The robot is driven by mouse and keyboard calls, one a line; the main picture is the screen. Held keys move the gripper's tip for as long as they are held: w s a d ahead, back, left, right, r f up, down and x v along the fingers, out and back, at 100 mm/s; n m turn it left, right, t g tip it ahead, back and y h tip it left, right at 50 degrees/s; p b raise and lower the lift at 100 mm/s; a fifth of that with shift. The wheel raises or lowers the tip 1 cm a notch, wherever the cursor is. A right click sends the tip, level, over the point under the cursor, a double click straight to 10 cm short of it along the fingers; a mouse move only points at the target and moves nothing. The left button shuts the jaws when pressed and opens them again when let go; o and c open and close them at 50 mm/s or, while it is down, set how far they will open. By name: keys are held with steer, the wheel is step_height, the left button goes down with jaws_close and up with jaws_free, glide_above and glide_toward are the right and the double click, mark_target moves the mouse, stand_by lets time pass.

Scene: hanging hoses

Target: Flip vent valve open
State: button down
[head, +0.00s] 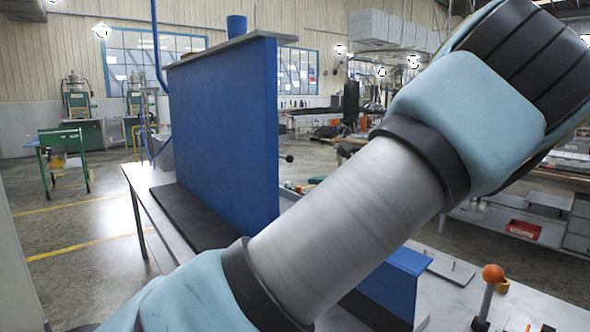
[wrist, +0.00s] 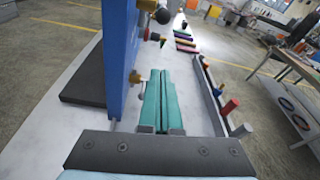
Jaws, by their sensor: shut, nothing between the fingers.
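My gripper (wrist: 164,76) shows in the wrist view as two long teal fingers lying together, shut and empty. They point along the right side of an upright blue panel (wrist: 119,45). I cannot tell which is the vent valve. The fingertips appear apart from them. In the head view the blue panel (head: 222,130) stands left of my arm, with a black knob (head: 287,158) past its edge; my gripper is not visible there.
The panel stands on a light bench (wrist: 62,95) with a dark base plate (head: 195,215). An orange-ball lever (head: 492,273) stands at the head view's lower right. A low rail with coloured handles (wrist: 210,95) runs right of my fingers in the wrist view.

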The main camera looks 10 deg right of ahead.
mark_target(283, 157)
steer(key=shift+w, duration=0.1)
steer(key=w+a+r+p, duration=0.1)
steer(key=w+a+p, duration=0.3)
steer(key=w, duration=0.4)
steer(key=shift+r+p, duration=0.35)
steer(key=shift+p, duration=0.25)
steer(key=shift+a, duration=0.15)
steer(key=shift+r, duration=0.2)
